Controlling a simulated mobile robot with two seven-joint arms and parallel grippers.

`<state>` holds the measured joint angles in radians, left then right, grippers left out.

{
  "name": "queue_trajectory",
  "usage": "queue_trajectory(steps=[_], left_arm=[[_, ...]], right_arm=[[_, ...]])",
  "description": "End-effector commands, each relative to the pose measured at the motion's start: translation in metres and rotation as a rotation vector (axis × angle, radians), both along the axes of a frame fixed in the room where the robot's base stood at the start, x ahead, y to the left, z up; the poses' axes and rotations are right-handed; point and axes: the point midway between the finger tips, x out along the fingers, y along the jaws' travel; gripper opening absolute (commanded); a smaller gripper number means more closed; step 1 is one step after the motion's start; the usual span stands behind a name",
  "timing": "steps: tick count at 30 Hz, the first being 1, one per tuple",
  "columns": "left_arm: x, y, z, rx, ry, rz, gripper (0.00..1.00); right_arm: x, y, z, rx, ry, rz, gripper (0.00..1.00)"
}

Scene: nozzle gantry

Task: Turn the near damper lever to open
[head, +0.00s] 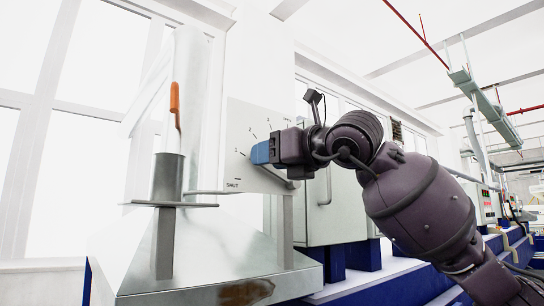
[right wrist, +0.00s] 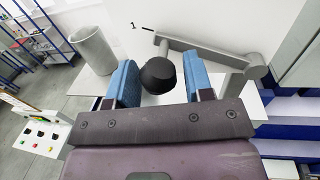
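The damper lever shows in the right wrist view as a grey bar (right wrist: 205,52) with a round pivot at its right end and a dark knob (right wrist: 157,75) at its left end. My right gripper (right wrist: 160,82) is open, its blue fingers on either side of the knob; a gap shows on the right, and I cannot tell whether the left finger touches. In the head view the right gripper (head: 262,153) is in front of the white scale panel (head: 243,125), which has numbered marks and SHUT at the bottom. There the gripper hides most of the lever. My left gripper is out of view.
A grey cylinder (head: 167,178) on a stand is left of the panel, with an orange handle (head: 175,97) above it. A sloped metal hood (head: 200,262) lies below. A grey cabinet (head: 322,190) stands right of the panel. A control box (right wrist: 42,133) shows in the wrist view.

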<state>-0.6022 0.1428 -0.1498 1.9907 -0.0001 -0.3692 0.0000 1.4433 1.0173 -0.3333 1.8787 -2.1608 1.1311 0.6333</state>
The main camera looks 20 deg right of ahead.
Motion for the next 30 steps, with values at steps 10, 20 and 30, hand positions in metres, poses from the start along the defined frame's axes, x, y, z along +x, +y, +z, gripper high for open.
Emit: queue_trajectory(steps=[10, 20, 30], left_arm=[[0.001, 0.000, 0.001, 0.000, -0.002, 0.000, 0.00], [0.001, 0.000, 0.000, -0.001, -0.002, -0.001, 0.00], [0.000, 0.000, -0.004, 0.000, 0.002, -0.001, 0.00]], right_arm=[[0.000, 0.000, 0.000, 0.000, 0.000, 0.000, 0.00], [0.000, -0.002, 0.004, 0.037, 0.013, -0.001, 0.00], [0.005, -0.013, 0.026, 0.247, 0.089, 0.000, 0.00]])
